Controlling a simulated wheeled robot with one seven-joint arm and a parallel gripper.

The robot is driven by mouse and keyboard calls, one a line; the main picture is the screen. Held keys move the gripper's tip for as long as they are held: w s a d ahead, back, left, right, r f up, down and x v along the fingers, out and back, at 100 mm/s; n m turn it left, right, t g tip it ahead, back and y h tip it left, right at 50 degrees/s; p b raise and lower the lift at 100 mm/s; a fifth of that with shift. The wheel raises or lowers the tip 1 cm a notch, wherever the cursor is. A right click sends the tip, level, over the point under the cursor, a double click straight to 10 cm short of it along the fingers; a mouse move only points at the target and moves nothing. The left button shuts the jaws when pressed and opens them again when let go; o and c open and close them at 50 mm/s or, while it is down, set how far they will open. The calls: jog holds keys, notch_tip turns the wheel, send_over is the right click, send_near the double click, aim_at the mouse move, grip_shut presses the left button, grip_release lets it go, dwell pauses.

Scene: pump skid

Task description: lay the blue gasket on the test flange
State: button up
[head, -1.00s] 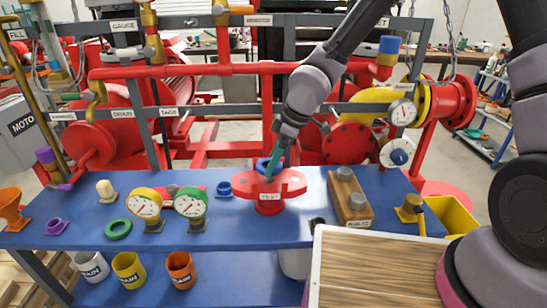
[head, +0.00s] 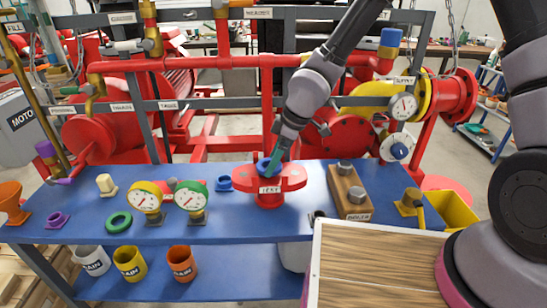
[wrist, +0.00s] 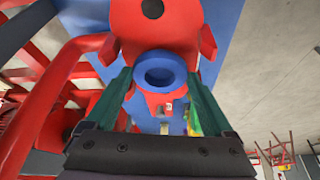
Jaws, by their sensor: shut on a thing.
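The blue gasket (head: 264,165) is a thick ring. It also shows in the wrist view (wrist: 161,58), between the two green fingertips. My gripper (head: 271,163) is shut on it and points down over the bench. The test flange (head: 291,178) is a red lobed piece with a "TEST" label on its front. In the wrist view the red flange (wrist: 178,22) lies behind the gasket. The gasket is over or on the flange; I cannot tell whether they touch.
Two gauges, yellow (head: 146,196) and green (head: 190,195), stand left of the flange. A small blue part (head: 224,184) and a green ring (head: 119,222) lie on the blue bench. A wooden block with bolts (head: 348,192) stands close on the right. Red pipework runs behind.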

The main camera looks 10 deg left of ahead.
jog(key=shift+f, duration=0.75)
jog(key=o, duration=1.1)
jog(key=shift+r, duration=0.1)
